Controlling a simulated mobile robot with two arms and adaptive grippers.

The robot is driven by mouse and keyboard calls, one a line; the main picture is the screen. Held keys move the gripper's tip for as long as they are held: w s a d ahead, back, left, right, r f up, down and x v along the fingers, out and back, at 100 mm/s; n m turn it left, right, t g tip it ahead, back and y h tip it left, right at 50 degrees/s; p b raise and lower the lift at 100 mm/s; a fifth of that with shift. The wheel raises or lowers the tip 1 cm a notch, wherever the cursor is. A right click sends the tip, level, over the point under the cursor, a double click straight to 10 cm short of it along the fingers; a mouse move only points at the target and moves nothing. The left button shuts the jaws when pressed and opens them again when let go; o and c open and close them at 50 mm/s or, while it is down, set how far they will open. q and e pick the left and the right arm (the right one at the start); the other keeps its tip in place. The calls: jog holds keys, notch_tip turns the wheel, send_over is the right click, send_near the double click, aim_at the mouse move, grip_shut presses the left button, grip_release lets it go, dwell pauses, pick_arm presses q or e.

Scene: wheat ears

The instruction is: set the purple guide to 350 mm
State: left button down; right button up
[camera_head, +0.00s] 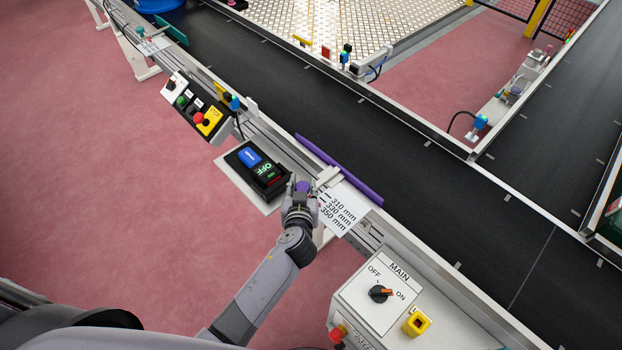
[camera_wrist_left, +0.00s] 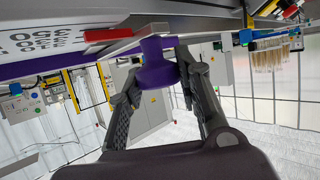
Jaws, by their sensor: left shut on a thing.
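The purple guide (camera_head: 340,170) is a long bar along the near edge of the black conveyor. Its purple knob (camera_head: 303,187) sits at the near end of a bracket beside the scale plate (camera_head: 342,208), which reads 310, 330 and 350 mm. My left gripper (camera_head: 301,197) is around the knob. In the left wrist view, the two fingers (camera_wrist_left: 157,85) are closed on the purple knob (camera_wrist_left: 158,66). A red pointer (camera_wrist_left: 108,34) shows next to the scale there. The pointer's exact reading is too small to tell in the head view. My right gripper is not in view.
A control box with red and yellow buttons (camera_head: 195,108) is further up the rail. A MAIN switch box (camera_head: 382,298) is at the lower right. The black conveyor (camera_head: 420,190) is bare.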

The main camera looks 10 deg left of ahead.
pick_arm(q)
jog(key=shift+s+a+f, duration=0.15)
jog(key=c, duration=1.6)
grip_release()
jog(key=o, duration=0.4)
jog(key=shift+s+a, duration=0.1)
jog(key=v, duration=1.2)
